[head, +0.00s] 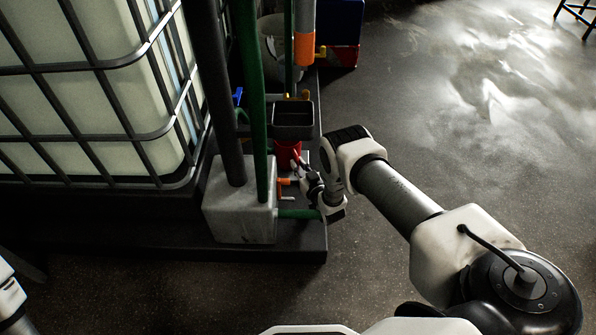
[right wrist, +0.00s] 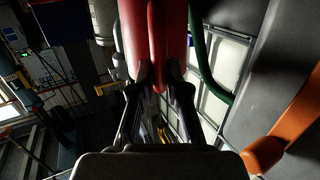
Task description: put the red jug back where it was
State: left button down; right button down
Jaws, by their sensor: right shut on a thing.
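The red jug (head: 287,153) is in the middle of the head view, just below a dark square-rimmed tray or hopper (head: 294,115). The rim part hides its upper portion, so I cannot tell whether it rests on something. My right gripper (head: 303,172) is shut on the jug from the near right side. In the right wrist view the red jug (right wrist: 135,35) fills the upper middle, and the fingers of my right gripper (right wrist: 160,80) close on its red handle part. My left gripper is out of view; only a white piece of my left arm shows at the lower left edge.
A grey block (head: 238,205) with dark and green pipes stands left of the gripper on a dark platform (head: 290,240). A caged white tank (head: 90,95) fills the left. Orange-handled valves (head: 285,182) are close to the gripper. The floor at right is open.

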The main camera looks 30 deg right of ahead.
jog(key=shift+f, duration=0.55)
jog(key=c, duration=1.2)
grip_release()
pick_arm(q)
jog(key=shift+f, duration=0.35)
pick_arm(e)
jog(key=shift+o, duration=0.2)
jog(key=shift+r, duration=0.1)
pick_arm(q)
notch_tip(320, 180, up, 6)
jog(key=p, duration=0.5)
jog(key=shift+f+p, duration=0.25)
jog(key=shift+p, duration=0.05)
pick_arm(e)
jog(key=s+a+r, duration=0.1)
jog(key=s, duration=1.1)
